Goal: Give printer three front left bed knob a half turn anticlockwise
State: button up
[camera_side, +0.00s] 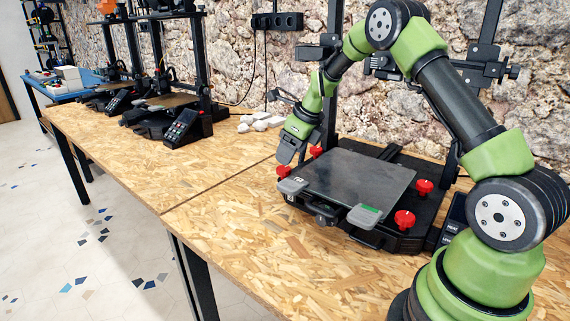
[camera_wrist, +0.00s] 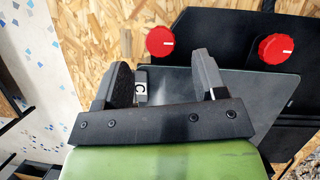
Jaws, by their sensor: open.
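Red bed knobs stand at the corners of the nearest printer's dark bed (camera_side: 350,178). The front left knob (camera_side: 283,171) is beside a grey bed clip (camera_side: 292,186). My gripper (camera_side: 286,157) is just above this knob, pointing down. In the wrist view my gripper (camera_wrist: 160,62) has its two dark fingers wide apart with nothing between the tips. A red knob (camera_wrist: 160,41) with a white mark lies just beyond the fingertips, roughly centred between them. A second red knob (camera_wrist: 276,48) is off to the right. I cannot tell the exact gap to the knob.
Other red knobs are at the back left (camera_side: 316,152), front right (camera_side: 404,219) and back right (camera_side: 424,187). A second clip (camera_side: 364,215) sticks out at the front. More printers (camera_side: 165,105) stand further along. The wooden bench (camera_side: 215,200) is clear in front.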

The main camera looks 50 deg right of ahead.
aim_at(283, 168)
jog(key=shift+x, duration=2.35)
jog(key=shift+c, duration=0.4)
jog(key=c, duration=0.8)
jog(key=shift+n+g+y, duration=0.3)
jog(key=shift+n+y, duration=0.3)
jog(key=shift+n, duration=1)
jog(key=shift+c, duration=0.2)
jog(key=o, duration=0.9)
